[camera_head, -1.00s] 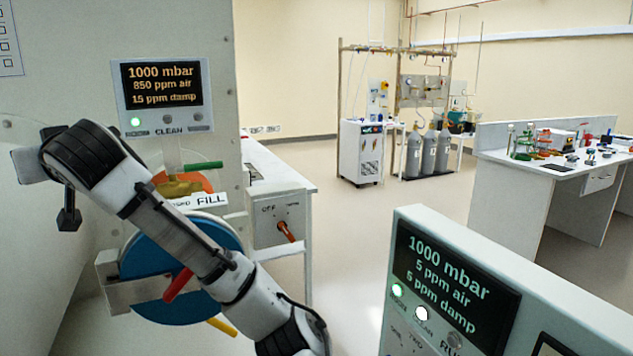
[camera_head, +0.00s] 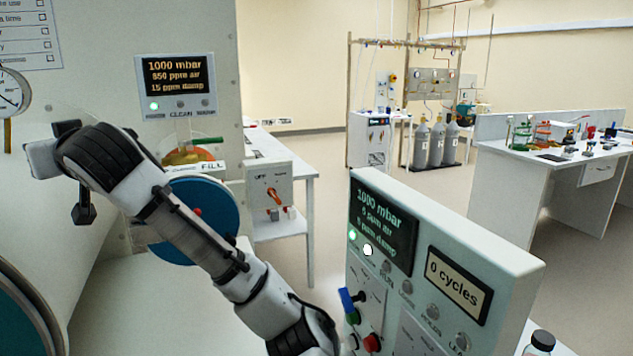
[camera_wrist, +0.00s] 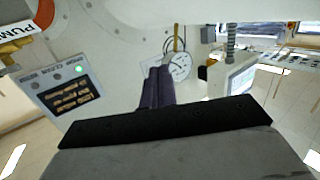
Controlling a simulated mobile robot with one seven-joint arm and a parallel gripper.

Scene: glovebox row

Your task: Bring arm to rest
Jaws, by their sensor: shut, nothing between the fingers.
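My arm (camera_head: 195,230) reaches from the lower middle up to the left in the head view, bent at its black joint, with its far end in front of the pale glovebox wall. My gripper (camera_wrist: 158,72) shows in the wrist view as two dark fingers side by side, shut and empty. The fingers point toward the pale wall and a round dial gauge (camera_wrist: 179,66). I cannot tell from this view whether they touch anything; they look apart from the gauge. In the head view the arm covers part of a blue round door (camera_head: 222,215).
A control panel with a screen (camera_head: 385,230) stands close at the lower right. Behind the arm are a wall display (camera_head: 178,78) and a small switch box (camera_head: 270,192). A gas cylinder group (camera_head: 436,145) and a bench (camera_head: 540,185) stand farther back, with open floor between.

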